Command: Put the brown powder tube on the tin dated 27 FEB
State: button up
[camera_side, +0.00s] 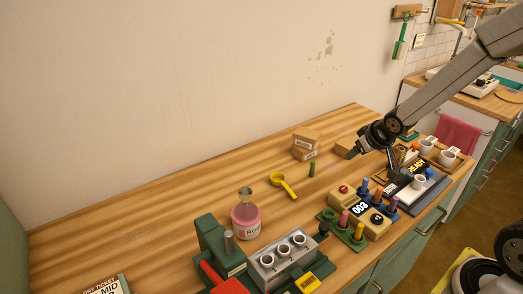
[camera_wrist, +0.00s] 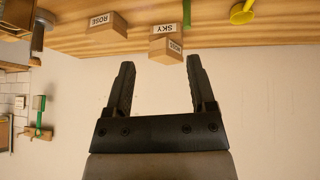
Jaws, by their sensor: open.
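Several coloured tubes stand in two racks at the front of the table in the side view: a blue and purple rack (camera_side: 388,211) and a green rack (camera_side: 352,242). An orange-brown tube (camera_side: 378,193) is in the blue rack; I cannot tell whether it is the brown powder tube. Small white pots with labels (camera_side: 449,156) stand on a wooden tray at the right, their writing too small to read. No 27 FEB date is legible. My gripper (camera_side: 370,156) is open and empty above the table's back right; its two fingers (camera_wrist: 158,64) show apart in the wrist view.
A green tube (camera_side: 312,169), yellow scoop (camera_side: 285,185), pink jar (camera_side: 246,222), three-hole block (camera_side: 283,262) and 003 display (camera_side: 360,208) share the table. The left tabletop is largely clear.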

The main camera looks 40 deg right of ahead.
jog(key=s+a+f+n+g+y, duration=0.1)
jog(key=s+a+g+y, duration=0.1)
jog(key=s+a, duration=0.9)
jog(key=shift+s+a+n+g, duration=0.3)
jog(key=shift+a+g, duration=0.55)
jog(key=shift+g, duration=0.05)
jog(key=shift+f, duration=0.1)
